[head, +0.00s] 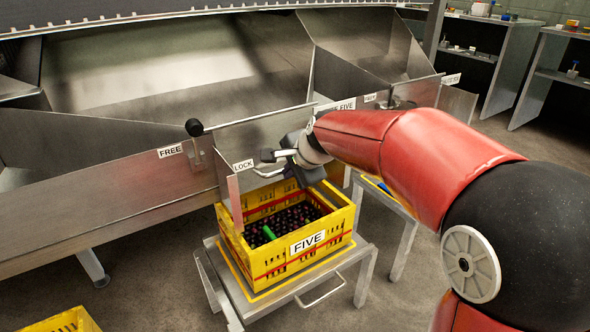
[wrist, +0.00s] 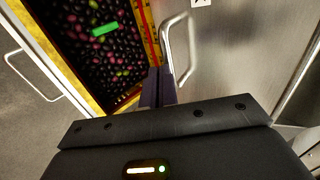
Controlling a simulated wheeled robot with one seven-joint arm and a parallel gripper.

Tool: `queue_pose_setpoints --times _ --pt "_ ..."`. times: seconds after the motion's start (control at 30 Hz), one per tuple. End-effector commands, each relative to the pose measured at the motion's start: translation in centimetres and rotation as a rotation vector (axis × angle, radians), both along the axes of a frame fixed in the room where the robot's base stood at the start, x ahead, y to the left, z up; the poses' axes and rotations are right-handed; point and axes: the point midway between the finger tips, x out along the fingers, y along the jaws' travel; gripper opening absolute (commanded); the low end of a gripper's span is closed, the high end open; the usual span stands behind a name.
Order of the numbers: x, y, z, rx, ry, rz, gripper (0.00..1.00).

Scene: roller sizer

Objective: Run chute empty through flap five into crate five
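Crate five (head: 322,247) is a yellow crate marked FIVE, standing on a metal stand below the chute front. It holds many dark round fruits, some green or reddish, and a green bar (head: 269,233); the wrist view shows them too (wrist: 92,60). The metal chute (head: 150,62) looks bare where I see into it. Flap five (head: 262,132) is a metal plate above the crate, with a bent bar handle (wrist: 168,38). My gripper (wrist: 158,72) has its fingers together beside this handle, close to it; contact is unclear. My arm hides part of the FIVE label.
A black-knobbed lever (head: 194,128) stands between the FREE and LOCK labels, nearer FREE. The crate's stand (head: 250,308) has a handle in front. Another yellow crate (head: 62,321) is at bottom left. Shelves (head: 510,60) stand at back right.

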Motion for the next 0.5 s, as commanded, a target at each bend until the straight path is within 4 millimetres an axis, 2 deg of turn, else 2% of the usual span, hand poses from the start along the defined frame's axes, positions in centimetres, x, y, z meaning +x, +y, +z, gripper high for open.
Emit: queue_pose_setpoints --times 0.2,0.5 --pt "1.3 0.9 -1.6 -0.001 0.004 0.001 0.0" --pt "2.5 1.7 -2.5 0.0 0.002 0.001 0.0"
